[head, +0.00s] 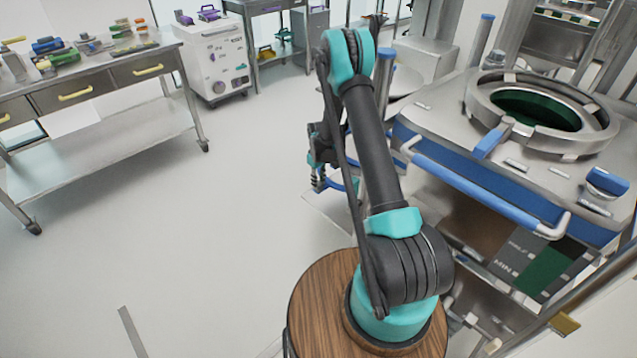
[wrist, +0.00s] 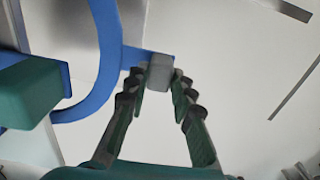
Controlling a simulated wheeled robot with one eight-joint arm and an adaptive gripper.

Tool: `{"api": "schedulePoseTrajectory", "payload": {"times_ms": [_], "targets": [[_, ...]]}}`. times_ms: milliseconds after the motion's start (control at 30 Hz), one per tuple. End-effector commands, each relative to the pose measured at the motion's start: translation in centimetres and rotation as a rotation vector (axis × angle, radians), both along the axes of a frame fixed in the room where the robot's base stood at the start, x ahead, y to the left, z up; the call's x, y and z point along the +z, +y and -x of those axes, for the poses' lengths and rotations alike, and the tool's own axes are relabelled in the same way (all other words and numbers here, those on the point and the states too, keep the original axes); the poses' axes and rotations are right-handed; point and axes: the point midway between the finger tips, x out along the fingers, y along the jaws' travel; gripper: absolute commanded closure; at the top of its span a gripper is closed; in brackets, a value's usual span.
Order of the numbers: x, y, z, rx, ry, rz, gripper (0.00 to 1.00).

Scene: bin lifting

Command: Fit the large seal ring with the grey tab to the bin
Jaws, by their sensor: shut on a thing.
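The large seal ring is a blue band with a grey tab (wrist: 160,72); in the wrist view the blue ring (wrist: 108,60) curves up and left from the tab. My gripper (wrist: 162,82) is shut on the grey tab. In the head view my gripper (head: 320,180) hangs left of the bin, and a blue part of the ring (head: 347,188) shows beside it, mostly hidden behind my arm. The bin (head: 425,115) is a metal unit with a blue band. Its round metal collar (head: 475,95) surrounds a dark green opening, with the ring apart from it.
A blue handrail (head: 480,185) runs along the bin's near side. A blue lever (head: 488,143) sits at the collar. A metal workbench (head: 100,150) with tools stands left, and a white cabinet (head: 217,60) at the back. The floor between is clear.

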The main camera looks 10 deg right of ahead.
Motion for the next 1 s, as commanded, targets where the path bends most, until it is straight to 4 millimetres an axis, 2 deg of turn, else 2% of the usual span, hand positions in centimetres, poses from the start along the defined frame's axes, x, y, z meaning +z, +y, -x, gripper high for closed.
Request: {"api": "schedulePoseTrajectory", "payload": {"times_ms": [733, 1000], "targets": [[3.7, 0.0, 0.0, 0.0, 0.0, 0.0, 1.0], [4.0, 0.0, 0.0, 0.0, 0.0, 0.0, 1.0]]}}
